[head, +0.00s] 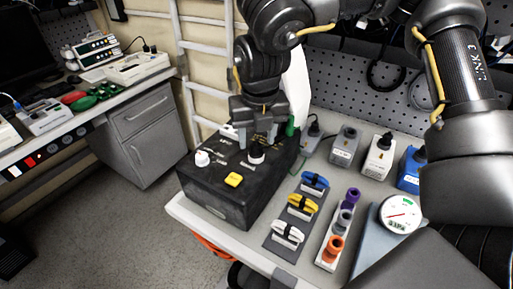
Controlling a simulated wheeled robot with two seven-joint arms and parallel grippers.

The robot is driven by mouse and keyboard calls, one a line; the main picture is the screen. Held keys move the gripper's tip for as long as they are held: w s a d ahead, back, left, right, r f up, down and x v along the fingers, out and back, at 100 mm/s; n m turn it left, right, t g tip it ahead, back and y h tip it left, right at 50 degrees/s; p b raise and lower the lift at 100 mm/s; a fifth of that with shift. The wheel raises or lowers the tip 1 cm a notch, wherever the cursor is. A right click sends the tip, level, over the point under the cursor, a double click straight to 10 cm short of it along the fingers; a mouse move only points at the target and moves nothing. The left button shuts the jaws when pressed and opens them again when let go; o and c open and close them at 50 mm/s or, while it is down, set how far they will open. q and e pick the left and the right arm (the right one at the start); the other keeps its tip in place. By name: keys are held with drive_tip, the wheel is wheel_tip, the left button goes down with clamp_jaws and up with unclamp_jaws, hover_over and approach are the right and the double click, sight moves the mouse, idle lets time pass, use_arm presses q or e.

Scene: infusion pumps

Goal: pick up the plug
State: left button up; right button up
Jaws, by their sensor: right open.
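My right gripper (258,138) points down over a black box (212,189) on the near left of the workbench. Its two fingers are open. A short black piece with a pale base (256,154) stands on the box top just between and below the fingertips; I cannot tell whether it is the plug or a knob, or whether the fingers touch it. Other black plug-like tops stand on a grey block (344,147), a white block (380,157) and a blue block (410,169) to the right. My left gripper is not in view.
The box also bears a white knob (202,158) and a yellow button (234,180). Coloured clips (301,207), a rack of coloured pieces (335,244) and a round gauge (401,214) crowd the bench to the right. A pegboard (345,85) stands behind. Open floor lies left.

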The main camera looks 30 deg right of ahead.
drive_tip(key=shift+w+f, duration=0.2)
drive_tip(key=shift+f, duration=1.1)
drive_tip(key=c, duration=0.4)
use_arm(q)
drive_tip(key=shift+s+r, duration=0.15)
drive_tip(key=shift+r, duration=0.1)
use_arm(e)
clamp_jaws()
drive_tip(key=shift+w+r, duration=0.1)
drive_tip(key=shift+r, duration=0.45)
wheel_tip(320, 180, up, 2)
drive_tip(key=shift+r, duration=0.15)
use_arm(q)
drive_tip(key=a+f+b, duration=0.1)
drive_tip(key=b, duration=0.1)
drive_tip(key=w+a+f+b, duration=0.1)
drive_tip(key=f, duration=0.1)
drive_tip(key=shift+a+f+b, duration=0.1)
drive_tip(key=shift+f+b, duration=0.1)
drive_tip(key=shift+b, duration=0.15)
use_arm(e)
drive_tip(key=s+a+r, duration=0.8)
drive_tip(key=s+r, duration=0.1)
drive_tip(key=s, duration=0.2)
drive_tip(key=shift+s+r, duration=0.3)
drive_tip(key=shift+r, duration=0.05)
